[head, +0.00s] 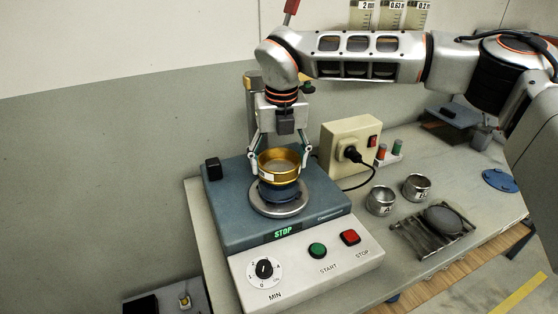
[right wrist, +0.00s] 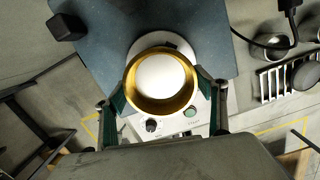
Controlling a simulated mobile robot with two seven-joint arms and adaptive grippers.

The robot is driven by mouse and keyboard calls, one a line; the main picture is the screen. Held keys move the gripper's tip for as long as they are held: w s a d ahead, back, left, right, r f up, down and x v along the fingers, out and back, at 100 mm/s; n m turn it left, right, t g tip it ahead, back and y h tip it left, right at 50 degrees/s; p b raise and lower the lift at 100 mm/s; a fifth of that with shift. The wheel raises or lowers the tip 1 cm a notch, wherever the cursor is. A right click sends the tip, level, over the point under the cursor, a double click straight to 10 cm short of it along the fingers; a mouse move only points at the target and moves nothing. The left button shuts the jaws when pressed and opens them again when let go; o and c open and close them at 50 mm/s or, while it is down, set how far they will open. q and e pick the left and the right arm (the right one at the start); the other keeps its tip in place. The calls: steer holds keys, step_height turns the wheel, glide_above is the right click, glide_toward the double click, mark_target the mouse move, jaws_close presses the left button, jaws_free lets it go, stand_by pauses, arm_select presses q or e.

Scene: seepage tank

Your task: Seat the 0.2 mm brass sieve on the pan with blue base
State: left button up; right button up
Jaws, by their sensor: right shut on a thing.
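The brass sieve (head: 279,165) is a gold ring with a small white label on its side. My right gripper (head: 280,156) is shut on the sieve, one finger on each side. The pan with blue base (head: 279,190) stands on the round metal plate of the shaker, directly below the sieve. I cannot tell whether the sieve touches the pan or hangs just above it. In the right wrist view the sieve (right wrist: 160,82) lies between the two green fingertips, with a pale disc showing through its opening. The left gripper is not in view.
The shaker (head: 235,222) has a dial, a green START button and a red STOP button in front. A cream socket box (head: 340,138) with a black plug stands to its right. Two metal cups (head: 380,201) and a rack with a dark disc (head: 443,219) lie further right.

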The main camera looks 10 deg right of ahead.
stand_by(0.3)
steer(key=shift+f+b, duration=0.65)
steer(key=shift+f, duration=0.4)
steer(key=o, duration=1.3)
steer(key=r, duration=0.4)
steer(key=s+r, duration=0.1)
steer(key=r, duration=0.7)
steer(key=shift+s, duration=0.25)
steer(key=shift+s, duration=0.1)
